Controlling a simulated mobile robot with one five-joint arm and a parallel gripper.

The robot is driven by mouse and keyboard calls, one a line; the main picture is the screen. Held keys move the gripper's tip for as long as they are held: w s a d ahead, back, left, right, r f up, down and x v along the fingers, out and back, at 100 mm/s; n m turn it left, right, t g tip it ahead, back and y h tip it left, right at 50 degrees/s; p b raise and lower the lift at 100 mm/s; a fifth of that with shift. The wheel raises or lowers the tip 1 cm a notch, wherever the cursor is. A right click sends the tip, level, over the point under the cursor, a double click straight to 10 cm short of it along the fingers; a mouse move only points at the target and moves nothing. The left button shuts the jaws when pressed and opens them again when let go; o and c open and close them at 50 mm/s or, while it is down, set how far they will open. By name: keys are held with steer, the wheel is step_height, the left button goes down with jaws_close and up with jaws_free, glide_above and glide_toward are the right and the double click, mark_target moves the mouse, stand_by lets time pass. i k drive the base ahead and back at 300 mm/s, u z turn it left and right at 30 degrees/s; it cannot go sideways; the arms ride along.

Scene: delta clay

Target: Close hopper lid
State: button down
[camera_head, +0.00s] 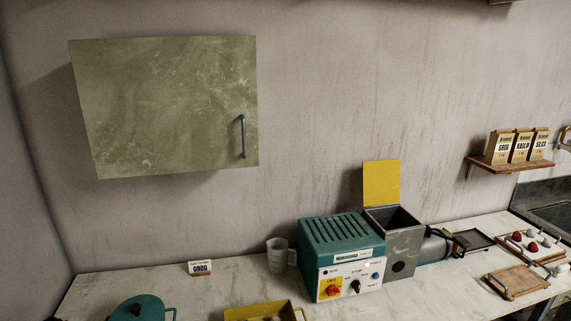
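The hopper lid (381,181) is a yellow square plate. It stands upright, open, at the back edge of the grey hopper (406,250). The hopper's dark top opening is uncovered. The hopper sits at the right of a teal machine (341,241) with a white control panel carrying a red knob, a black knob and a blue button. My gripper is not in view.
A clear measuring cup (277,256) stands left of the machine. A yellow tray (262,312) and a teal pot (140,308) are at the front. A green wall cabinet (165,105) hangs above left. A wooden board (518,281) lies at right. Bare counter lies in front of the machine.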

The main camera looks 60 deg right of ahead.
mark_target(381, 178)
steer(key=u, duration=0.7)
steer(key=k, duration=2.35)
steer(key=z, duration=0.85)
steer(key=i, duration=1)
steer(key=u, duration=0.15)
